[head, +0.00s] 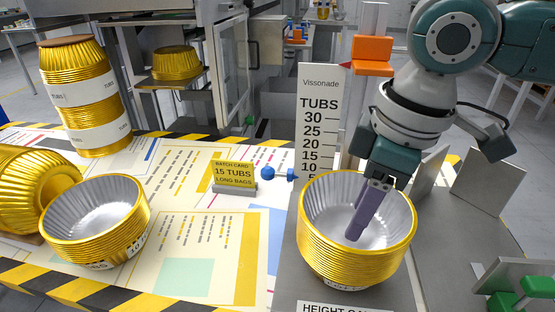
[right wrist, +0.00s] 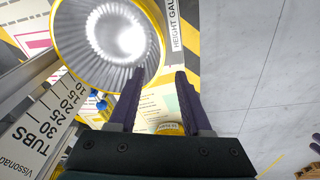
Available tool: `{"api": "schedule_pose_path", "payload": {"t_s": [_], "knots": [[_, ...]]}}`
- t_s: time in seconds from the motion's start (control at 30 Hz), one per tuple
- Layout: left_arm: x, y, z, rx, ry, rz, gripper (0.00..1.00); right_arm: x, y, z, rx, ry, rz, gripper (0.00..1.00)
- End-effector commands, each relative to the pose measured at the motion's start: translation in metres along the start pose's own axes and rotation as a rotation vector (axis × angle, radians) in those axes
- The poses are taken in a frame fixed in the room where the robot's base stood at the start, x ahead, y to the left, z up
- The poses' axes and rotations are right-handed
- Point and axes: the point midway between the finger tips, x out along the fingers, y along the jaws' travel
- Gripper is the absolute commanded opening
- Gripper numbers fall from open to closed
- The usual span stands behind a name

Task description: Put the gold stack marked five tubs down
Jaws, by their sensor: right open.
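A gold stack of nested tubs (head: 355,262) with a silver inside stands upright on the grey plate of the height gauge; I see no count marked on it in the head view. My right gripper (head: 363,215) is open with purple fingers over this stack. In the right wrist view the tub's rim (right wrist: 62,58) passes between the fingertips (right wrist: 160,74); contact with the wall cannot be told. My left gripper is not seen in the head view.
The gauge's scale board (head: 320,125) stands just behind the stack. A yellow batch card (head: 233,174) reads 15 tubs, long bags. A tall banded gold stack (head: 85,95) stands at the back left and another gold stack (head: 22,190) lies at the left edge. The table's front middle is clear.

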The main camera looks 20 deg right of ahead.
Motion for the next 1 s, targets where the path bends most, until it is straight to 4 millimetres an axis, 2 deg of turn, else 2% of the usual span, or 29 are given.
{"api": "schedule_pose_path", "payload": {"t_s": [0.03, 0.2, 0.37, 0.47, 0.6, 0.67, 0.73, 0.8, 1.0], "knots": [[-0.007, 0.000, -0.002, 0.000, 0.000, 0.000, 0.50, -0.015, 0.001, -0.001, -0.001, 0.003, 0.002, 0.49], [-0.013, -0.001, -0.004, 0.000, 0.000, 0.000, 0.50, -0.040, 0.000, -0.001, 0.001, 0.001, 0.000, 0.49], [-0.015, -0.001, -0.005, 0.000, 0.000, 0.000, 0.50, -0.044, -0.008, -0.002, -0.012, 0.008, -0.009, 0.49], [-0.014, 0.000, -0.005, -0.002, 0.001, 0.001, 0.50, -0.033, -0.037, -0.009, -0.046, 0.046, -0.032, 0.49], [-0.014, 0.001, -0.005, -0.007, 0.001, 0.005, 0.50, -0.017, -0.096, -0.020, -0.045, 0.157, -0.071, 0.49], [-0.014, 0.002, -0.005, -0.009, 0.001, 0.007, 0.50, -0.015, -0.117, -0.020, 0.002, 0.207, -0.079, 0.49], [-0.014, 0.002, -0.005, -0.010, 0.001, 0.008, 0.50, -0.015, -0.132, -0.013, 0.091, 0.247, -0.073, 0.49], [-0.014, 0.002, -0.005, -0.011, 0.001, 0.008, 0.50, -0.015, -0.139, 0.002, 0.199, 0.259, -0.051, 0.49], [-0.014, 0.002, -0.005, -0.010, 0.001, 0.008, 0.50, -0.015, -0.136, 0.064, 0.468, 0.186, 0.054, 0.49]]}}
